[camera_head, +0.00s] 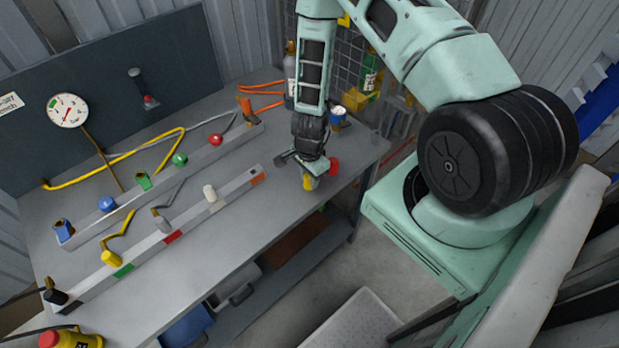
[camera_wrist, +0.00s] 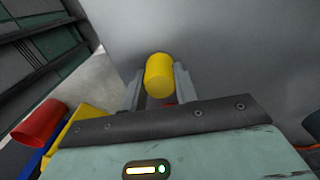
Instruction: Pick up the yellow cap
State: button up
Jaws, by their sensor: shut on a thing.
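The yellow cap (camera_wrist: 159,72) is a short, round cylinder between the two fingers of my gripper (camera_wrist: 158,90) in the wrist view. The fingers touch it from either side, so my gripper is shut on it. In the head view the yellow cap (camera_head: 309,184) shows just below my gripper (camera_head: 309,172), near the front right of the grey bench. My fingers partly hide it there, and I cannot tell whether it touches the bench top.
A red cap (camera_head: 333,167) lies close to the right of my gripper; a blue cup (camera_head: 337,116) stands behind. Two rails (camera_head: 190,219) with coloured fittings and hoses run along the bench (camera_head: 225,250) to the left. A gauge (camera_head: 68,111) is on the back panel.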

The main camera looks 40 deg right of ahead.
jog(key=shift+r+b, duration=0.8)
jog(key=shift+r, duration=4.15)
